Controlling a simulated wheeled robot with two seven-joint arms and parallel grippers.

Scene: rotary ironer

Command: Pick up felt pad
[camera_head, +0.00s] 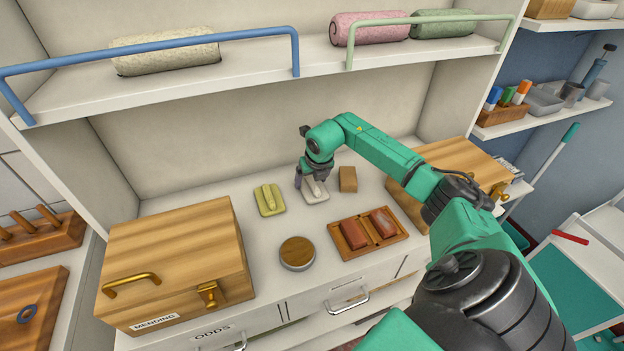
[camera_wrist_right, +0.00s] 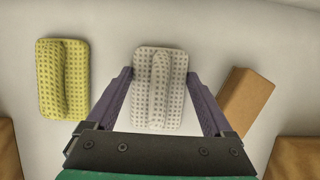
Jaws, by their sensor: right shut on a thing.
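A pale grey-white pad with a dotted surface and a raised ridge along its middle (camera_head: 318,194) lies on the worktop at the centre back. It also shows in the right wrist view (camera_wrist_right: 146,112). My right gripper (camera_head: 312,181) is down at this pad, with a purple finger along each side, and is shut on it. The pad appears to be still at worktop level. A similar yellow-green pad (camera_head: 268,200) lies to its left, apart from the gripper, and shows at the left of the wrist view (camera_wrist_right: 63,80). My left gripper is not in view.
A tan block (camera_head: 348,179) stands close to the right of the gripper. A round brown-topped tin (camera_head: 297,252) and a wooden tray (camera_head: 376,244) with two reddish blocks lie in front. Wooden boxes stand left (camera_head: 180,255) and right (camera_head: 462,160). A shelf (camera_head: 255,67) overhangs behind.

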